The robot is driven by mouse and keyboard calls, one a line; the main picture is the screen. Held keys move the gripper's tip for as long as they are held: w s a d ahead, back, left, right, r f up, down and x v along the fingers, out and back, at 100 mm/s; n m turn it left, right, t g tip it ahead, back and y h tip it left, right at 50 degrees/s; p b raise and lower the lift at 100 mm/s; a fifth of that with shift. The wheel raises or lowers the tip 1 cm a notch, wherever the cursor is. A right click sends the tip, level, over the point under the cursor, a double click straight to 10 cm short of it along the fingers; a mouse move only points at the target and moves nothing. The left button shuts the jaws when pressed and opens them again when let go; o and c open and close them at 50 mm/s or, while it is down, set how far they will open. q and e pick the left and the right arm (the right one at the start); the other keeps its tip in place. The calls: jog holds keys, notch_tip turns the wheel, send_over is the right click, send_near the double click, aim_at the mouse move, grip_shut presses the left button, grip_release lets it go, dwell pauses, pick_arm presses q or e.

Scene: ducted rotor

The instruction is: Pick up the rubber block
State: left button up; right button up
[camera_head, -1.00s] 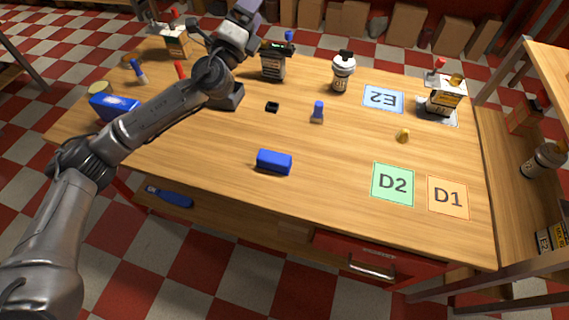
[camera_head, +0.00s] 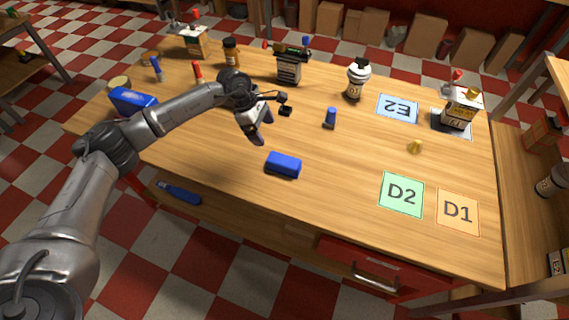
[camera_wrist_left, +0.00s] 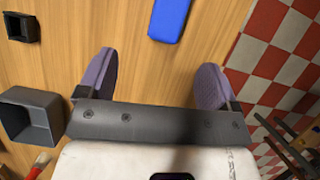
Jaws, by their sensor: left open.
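The rubber block looks to be the plain blue block (camera_head: 284,165) lying on the wooden table near its front edge, left of the green D2 mat. It also shows in the left wrist view (camera_wrist_left: 170,18), at the top and cut off by the frame edge. My left gripper (camera_head: 263,128) is open and empty above the table, behind and a little left of the block. In the left wrist view its two purple-grey fingers (camera_wrist_left: 156,78) stand wide apart with bare wood between them, and the block lies beyond the fingertips. My right gripper is not in view.
A larger dark open box (camera_wrist_left: 30,115) is beside my left gripper. A labelled blue box (camera_head: 133,100) lies far left. The D2 mat (camera_head: 402,194) is bare. Wood around the block is clear.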

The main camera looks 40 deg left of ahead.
aim_at(275, 157)
pick_arm(q)
jog(key=shift+m+g, duration=0.3)
jog(key=shift+m, duration=0.3)
jog(key=x, duration=0.4)
jog(key=b+x, duration=0.1)
jog(key=x, duration=0.2)
jog(key=shift+s+f, duration=0.15)
jog(key=shift+s, duration=0.2)
jog(key=shift+b+x, duration=0.65)
jog(key=shift+x, duration=2.4)
jog(key=shift+s+f, duration=0.1)
jog(key=shift+f, duration=0.25)
jog(key=shift+c, duration=0.3)
jog(key=shift+r, duration=0.1)
jog(key=c, duration=1)
